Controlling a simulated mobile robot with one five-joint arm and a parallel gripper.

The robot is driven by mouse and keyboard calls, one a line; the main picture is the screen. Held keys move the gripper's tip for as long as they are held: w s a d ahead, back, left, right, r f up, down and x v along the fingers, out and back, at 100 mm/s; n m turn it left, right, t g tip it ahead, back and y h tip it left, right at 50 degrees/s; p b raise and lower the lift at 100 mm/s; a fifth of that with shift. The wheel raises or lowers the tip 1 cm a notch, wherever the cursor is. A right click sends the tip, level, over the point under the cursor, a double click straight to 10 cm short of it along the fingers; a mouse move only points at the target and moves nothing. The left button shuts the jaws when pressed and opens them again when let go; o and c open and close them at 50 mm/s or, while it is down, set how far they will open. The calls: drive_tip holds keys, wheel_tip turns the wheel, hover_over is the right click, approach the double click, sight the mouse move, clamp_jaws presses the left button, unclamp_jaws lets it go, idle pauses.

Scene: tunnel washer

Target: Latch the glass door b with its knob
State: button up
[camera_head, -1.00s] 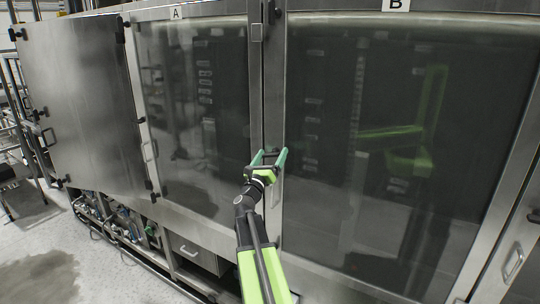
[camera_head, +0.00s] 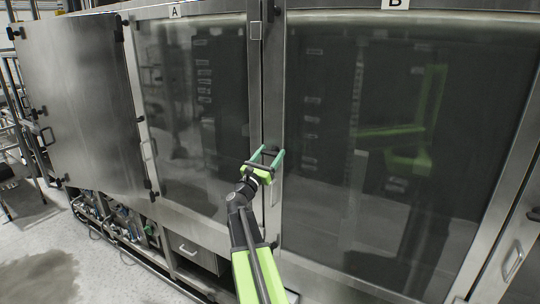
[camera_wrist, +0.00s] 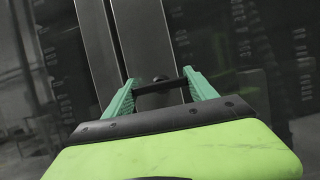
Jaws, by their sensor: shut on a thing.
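Glass door B (camera_head: 330,215) is a large dark glass panel in a steel frame, looking flush with the machine front, under a "B" label (camera_head: 395,3). Its knob (camera_head: 268,151) is a small dark piece on the steel strip at the door's left edge. In the wrist view the knob (camera_wrist: 160,86) is a black bar on a round hub, lying across between my fingers. My gripper (camera_head: 270,153) has green fingers, one at each end of the bar, and is shut on it. The fingers (camera_wrist: 160,90) partly hide the bar's ends.
A steel door panel (camera_head: 80,100) stands further left. A pull handle (camera_head: 513,261) is at the lower right. Pipes and valves (camera_head: 115,225) run below the doors.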

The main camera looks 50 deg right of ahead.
drive_tip(key=o, duration=1.4)
drive_tip(key=shift+c, duration=0.2)
drive_tip(key=shift+a, duration=0.1)
drive_tip(key=b+v, duration=0.6)
drive_tip(key=v, duration=1.1)
drive_tip(key=shift+s+b, duration=0.15)
drive_tip(key=shift+b, duration=0.2)
